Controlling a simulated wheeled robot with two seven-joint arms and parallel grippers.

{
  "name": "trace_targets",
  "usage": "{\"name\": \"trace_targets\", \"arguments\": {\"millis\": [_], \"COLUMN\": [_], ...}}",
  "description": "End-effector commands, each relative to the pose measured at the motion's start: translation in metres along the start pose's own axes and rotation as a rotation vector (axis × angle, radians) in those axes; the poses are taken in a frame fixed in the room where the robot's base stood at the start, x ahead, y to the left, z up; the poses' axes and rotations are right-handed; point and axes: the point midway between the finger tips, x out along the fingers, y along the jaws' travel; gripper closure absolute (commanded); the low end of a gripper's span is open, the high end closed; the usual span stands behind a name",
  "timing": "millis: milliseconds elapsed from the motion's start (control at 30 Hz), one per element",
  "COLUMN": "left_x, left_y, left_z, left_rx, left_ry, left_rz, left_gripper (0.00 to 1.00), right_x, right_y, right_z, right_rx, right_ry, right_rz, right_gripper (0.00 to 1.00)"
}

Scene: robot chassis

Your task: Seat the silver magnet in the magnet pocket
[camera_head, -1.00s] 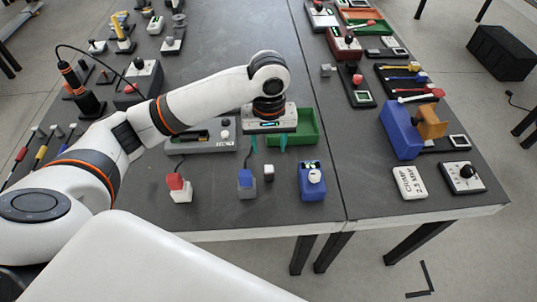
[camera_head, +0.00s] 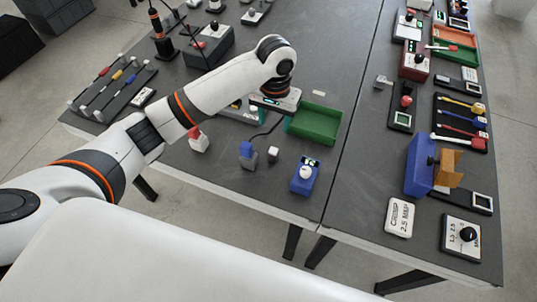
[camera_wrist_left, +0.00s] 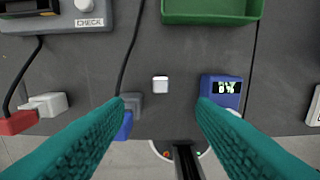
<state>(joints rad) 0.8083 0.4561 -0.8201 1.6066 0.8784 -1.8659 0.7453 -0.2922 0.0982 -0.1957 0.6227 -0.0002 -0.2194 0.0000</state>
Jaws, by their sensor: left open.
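A small silver-grey cube (camera_head: 273,154), which looks like the silver magnet, sits on the dark table between a blue-and-grey block and a blue box. It also shows in the left wrist view (camera_wrist_left: 160,85). My left gripper (camera_wrist_left: 162,102) is open and empty, its teal fingers spread to either side of the cube in that view, with no contact visible. In the head view my left gripper (camera_head: 275,104) hangs above the table behind the cube; its fingertips are not clear there. I cannot identify the magnet pocket. My right gripper is not in view.
The blue box (camera_head: 305,177) has a display and white knob. The blue-and-grey block (camera_head: 248,160) is left of the cube, a red-and-white block (camera_head: 199,145) farther left. A green tray (camera_head: 316,125) lies behind. A dark cable runs nearby. The table front is clear.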

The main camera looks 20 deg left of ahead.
Motion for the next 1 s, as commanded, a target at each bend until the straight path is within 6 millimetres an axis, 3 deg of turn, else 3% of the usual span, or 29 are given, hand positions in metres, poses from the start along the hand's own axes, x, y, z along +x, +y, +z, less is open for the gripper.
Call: {"name": "trace_targets", "arguments": {"millis": [300, 567, 833, 1000], "left_x": [0.051, 0.072, 0.110, 0.118], "left_y": [0.000, -0.001, -0.006, -0.006], "left_z": [-0.001, -0.002, -0.005, -0.005], "left_rx": [0.002, 0.001, 0.000, 0.002], "left_ry": [0.005, 0.004, 0.004, 0.001], "left_rz": [0.002, 0.002, 0.002, 0.002], "left_gripper": [0.49, 0.49, 0.49, 0.49], "right_x": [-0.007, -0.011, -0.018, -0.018], "right_y": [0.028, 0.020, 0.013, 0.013], "right_z": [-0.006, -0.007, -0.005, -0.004], "right_rx": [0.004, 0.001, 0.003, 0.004], "right_ry": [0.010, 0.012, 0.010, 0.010], "right_rz": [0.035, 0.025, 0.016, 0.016], "right_gripper": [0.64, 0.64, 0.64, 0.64]}}
